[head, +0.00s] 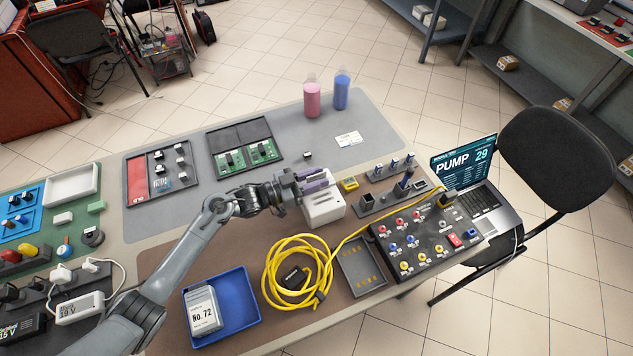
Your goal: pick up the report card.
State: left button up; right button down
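A small white printed card (348,138) lies flat on the grey mat near the bottles. I cannot tell from the print which of these is the report card. My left gripper (318,180) is above a white slotted box (324,210), away from both. Its two purple fingers look parted with nothing between them. It hides part of the box's top. My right gripper is not in view.
A coiled yellow hose (297,272) lies between the blue tray and a dark connector panel (420,243). A laptop (478,195) reads "PUMP 29". Pink (312,99) and blue (342,93) bottles stand at the back. The grey mat around the small card is mostly clear.

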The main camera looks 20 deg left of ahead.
pick_arm(q)
jog(key=shift+x, duration=1.05)
grip_shut()
